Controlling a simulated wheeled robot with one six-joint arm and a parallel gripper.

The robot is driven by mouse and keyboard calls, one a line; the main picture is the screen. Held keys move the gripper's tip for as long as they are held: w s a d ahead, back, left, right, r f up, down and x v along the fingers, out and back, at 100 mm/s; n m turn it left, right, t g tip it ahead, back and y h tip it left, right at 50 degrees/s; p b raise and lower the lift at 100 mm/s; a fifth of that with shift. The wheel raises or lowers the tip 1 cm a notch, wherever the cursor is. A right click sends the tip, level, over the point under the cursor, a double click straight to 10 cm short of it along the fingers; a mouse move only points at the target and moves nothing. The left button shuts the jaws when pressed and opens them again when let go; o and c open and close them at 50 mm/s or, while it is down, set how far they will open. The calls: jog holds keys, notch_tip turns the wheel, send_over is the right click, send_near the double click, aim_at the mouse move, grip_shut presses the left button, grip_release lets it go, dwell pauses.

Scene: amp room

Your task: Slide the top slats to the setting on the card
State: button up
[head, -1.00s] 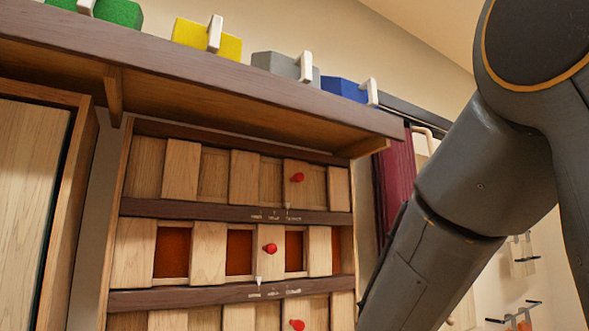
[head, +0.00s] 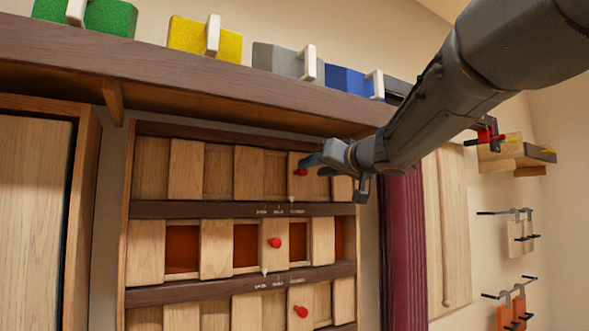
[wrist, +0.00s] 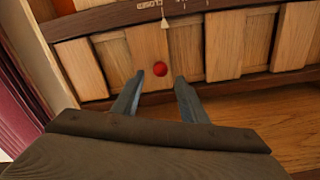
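The top row of wooden slats (head: 248,173) sits in a cabinet, with pale slats alternating with wood-coloured panels and no red showing between them. Its red knob (head: 301,171) is at the right part of the row. A small white pointer (wrist: 165,22) below the row sits by the CLOSED end of the scale. My gripper (head: 312,165) is at this knob. In the wrist view the knob (wrist: 160,69) shows just beyond and between my open fingertips (wrist: 155,88); I cannot tell whether they touch it. I see no card.
The middle slat row (head: 211,249) shows red gaps; its knob (head: 274,243) is further left. The bottom row's knob (head: 300,311) is below. A shelf (head: 200,88) with coloured blocks overhangs the cabinet. A maroon curtain (head: 402,250) hangs to the right.

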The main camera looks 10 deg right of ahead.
aim_at(305, 170)
jog(key=x, duration=0.4)
jog(key=shift+w+a, duration=0.15)
jog(key=shift+w, duration=0.25)
grip_shut()
